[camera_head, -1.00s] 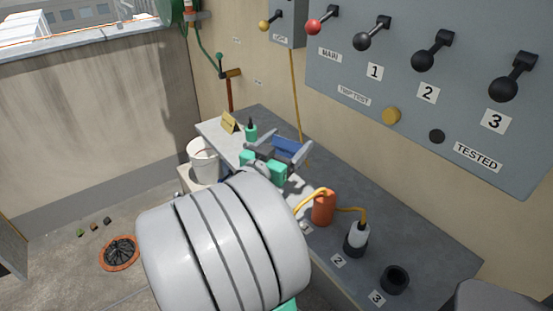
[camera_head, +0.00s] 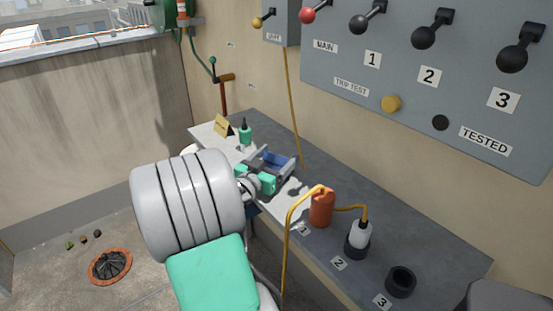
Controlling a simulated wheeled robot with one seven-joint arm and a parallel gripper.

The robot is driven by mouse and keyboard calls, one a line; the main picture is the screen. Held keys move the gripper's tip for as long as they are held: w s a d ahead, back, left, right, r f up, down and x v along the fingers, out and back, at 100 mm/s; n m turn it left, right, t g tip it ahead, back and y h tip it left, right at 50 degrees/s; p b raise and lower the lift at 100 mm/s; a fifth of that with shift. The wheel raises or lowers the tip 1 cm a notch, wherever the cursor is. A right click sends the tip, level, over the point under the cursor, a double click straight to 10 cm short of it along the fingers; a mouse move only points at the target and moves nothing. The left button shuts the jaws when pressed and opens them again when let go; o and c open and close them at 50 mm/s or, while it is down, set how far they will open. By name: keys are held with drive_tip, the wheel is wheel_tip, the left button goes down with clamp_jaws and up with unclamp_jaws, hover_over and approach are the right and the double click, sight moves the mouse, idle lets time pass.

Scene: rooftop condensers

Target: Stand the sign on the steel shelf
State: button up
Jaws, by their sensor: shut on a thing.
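A small yellow folded sign (camera_head: 222,126) stands like a tent near the far left end of the bench (camera_head: 420,255), on its pale part. My gripper (camera_head: 272,164) is above the bench, to the right of the sign and apart from it. It is shut on a blue thing (camera_head: 278,159), which shows between its grey jaws. The jaws hide part of the blue thing, so I cannot tell its full shape. A dark shadow lies on the bench just right of the gripper.
A small green bottle (camera_head: 245,133) stands between sign and gripper. An empty black holder (camera_head: 400,281) is at spot 3. A lever panel (camera_head: 420,90) hangs behind.

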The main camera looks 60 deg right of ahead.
drive_tip(key=o, duration=1.3)
drive_tip(key=shift+r+p, duration=0.3)
drive_tip(key=shift+p, duration=0.15)
drive_tip(key=a+b, duration=0.1)
drive_tip(key=a, duration=0.2)
drive_tip(key=a+f+b, duration=0.1)
drive_tip(key=a, duration=0.2)
drive_tip(key=w+a+b, duration=0.1)
drive_tip(key=a+b, duration=0.1)
drive_tip(key=a, duration=0.1)
drive_tip(key=shift+a+f, duration=0.15)
drive_tip(key=shift+a, duration=0.1)
drive_tip(key=a+b, duration=0.1)
drive_tip(key=b, duration=0.3)
drive_tip(key=shift+w, duration=0.15)
drive_tip(key=shift+a+r+b, duration=0.3)
drive_tip(key=shift+a+b, duration=0.35)
drive_tip(key=shift+b, duration=0.6)
drive_tip(key=shift+r, duration=0.2)
